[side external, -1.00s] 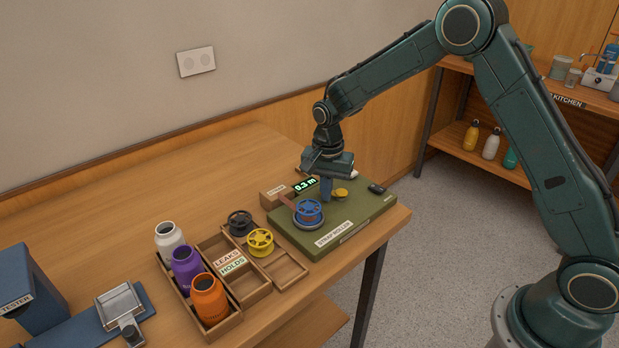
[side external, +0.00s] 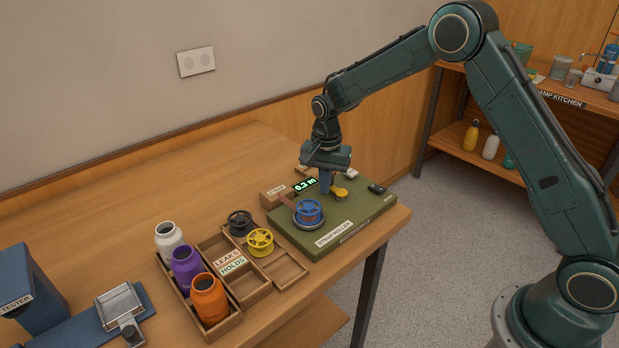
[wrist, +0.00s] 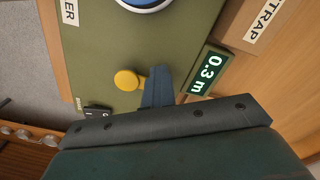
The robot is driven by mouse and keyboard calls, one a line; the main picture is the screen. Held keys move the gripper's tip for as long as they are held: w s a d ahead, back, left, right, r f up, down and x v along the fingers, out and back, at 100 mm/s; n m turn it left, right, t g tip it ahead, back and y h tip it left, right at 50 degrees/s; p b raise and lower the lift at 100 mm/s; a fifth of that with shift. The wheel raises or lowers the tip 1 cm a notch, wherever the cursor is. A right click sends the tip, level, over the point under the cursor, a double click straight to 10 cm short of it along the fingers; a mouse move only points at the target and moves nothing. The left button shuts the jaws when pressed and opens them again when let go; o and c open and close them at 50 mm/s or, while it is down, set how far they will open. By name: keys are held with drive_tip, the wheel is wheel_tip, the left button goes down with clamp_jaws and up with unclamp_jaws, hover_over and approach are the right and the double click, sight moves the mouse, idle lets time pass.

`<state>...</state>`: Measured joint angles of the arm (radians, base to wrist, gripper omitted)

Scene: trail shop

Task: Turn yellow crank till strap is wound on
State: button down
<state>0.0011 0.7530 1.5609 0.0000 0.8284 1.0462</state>
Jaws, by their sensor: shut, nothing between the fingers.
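The yellow crank (side external: 340,192) is on the green strap roller board (side external: 352,218); its round knob (wrist: 126,80) shows in the wrist view. My gripper (side external: 325,188) points down beside the crank with its fingers shut and nothing between them. In the wrist view the blue fingers (wrist: 157,92) are close to the knob; I cannot tell whether they touch. A blue spool (side external: 309,211) sits on its round mount on the board, with the reddish strap (side external: 287,200) leading to it from the strap box (side external: 275,191). The display (side external: 305,184) reads 0.3 m.
A black spool (side external: 240,222) and a yellow spool (side external: 260,242) sit left of the board. A wooden tray (side external: 235,318) holds white, purple and orange bottles. A blue tester (side external: 28,290) stands at far left. A small dark item (side external: 376,188) lies on the board's right corner.

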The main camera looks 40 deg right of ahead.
sight(346, 189)
drive_tip(key=shift+w+d, duration=0.15)
drive_tip(key=shift+d, duration=0.4)
drive_tip(key=shift+w+d, duration=0.15)
drive_tip(key=shift+d, duration=0.5)
drive_tip(key=shift+s+d, duration=0.3)
drive_tip(key=shift+d, duration=0.65)
drive_tip(key=shift+s+d, duration=0.75)
drive_tip(key=shift+s, duration=0.15)
